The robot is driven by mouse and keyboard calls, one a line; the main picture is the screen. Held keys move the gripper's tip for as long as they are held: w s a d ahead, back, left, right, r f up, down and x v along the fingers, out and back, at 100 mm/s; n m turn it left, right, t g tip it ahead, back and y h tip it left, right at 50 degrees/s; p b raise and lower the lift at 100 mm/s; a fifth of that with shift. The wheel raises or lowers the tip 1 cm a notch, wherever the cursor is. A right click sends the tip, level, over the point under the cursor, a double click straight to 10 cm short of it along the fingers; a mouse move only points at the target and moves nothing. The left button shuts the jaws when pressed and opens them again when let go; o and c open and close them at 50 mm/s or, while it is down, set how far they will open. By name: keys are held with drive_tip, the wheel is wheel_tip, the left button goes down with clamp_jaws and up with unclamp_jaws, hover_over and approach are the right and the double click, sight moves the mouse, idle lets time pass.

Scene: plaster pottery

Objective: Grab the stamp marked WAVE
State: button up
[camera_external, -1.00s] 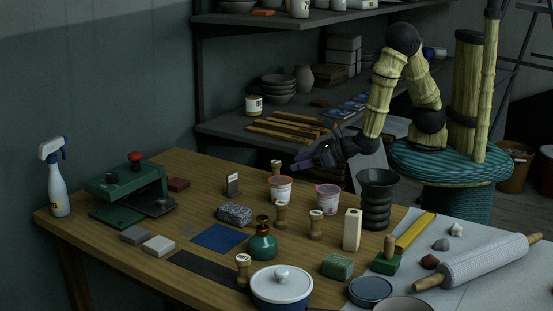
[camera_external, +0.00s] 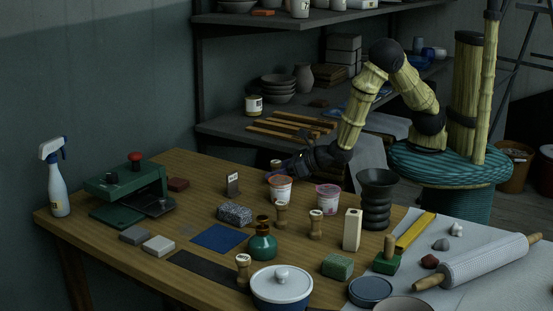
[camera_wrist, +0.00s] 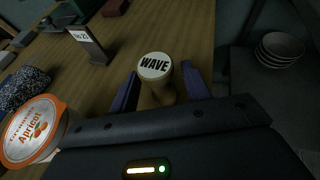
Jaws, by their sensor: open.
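The stamp marked WAVE (camera_wrist: 155,67) stands upright on the wooden table, its round pale top with black lettering facing up in the wrist view. In the external view the stamp (camera_external: 276,166) shows only in part behind my gripper and a small tub. My gripper (camera_wrist: 158,88) is open, with one dark blue finger on each side of the stamp. Whether the fingers touch it I cannot tell. In the external view my gripper (camera_external: 280,172) is low over the far side of the table. Other wooden stamps (camera_external: 281,214) stand nearer the front, their tops unreadable.
An orange-rimmed Apricot tub (camera_wrist: 32,130) stands close on the left of my gripper; it also shows in the external view (camera_external: 280,188). A card holder (camera_wrist: 88,42) and a speckled block (camera_external: 235,214) are nearby. Bowls (camera_wrist: 280,48) sit on the shelf to the right.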

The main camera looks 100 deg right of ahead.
sight(276, 161)
drive_tip(key=shift+w+d+f, duration=0.1)
drive_tip(key=shift+w, duration=0.05)
drive_tip(key=shift+c, duration=0.2)
clamp_jaws()
idle(0.4)
wheel_tip(276, 161, up, 10)
drive_tip(key=shift+r+p, duration=0.1)
drive_tip(key=shift+p, duration=0.9)
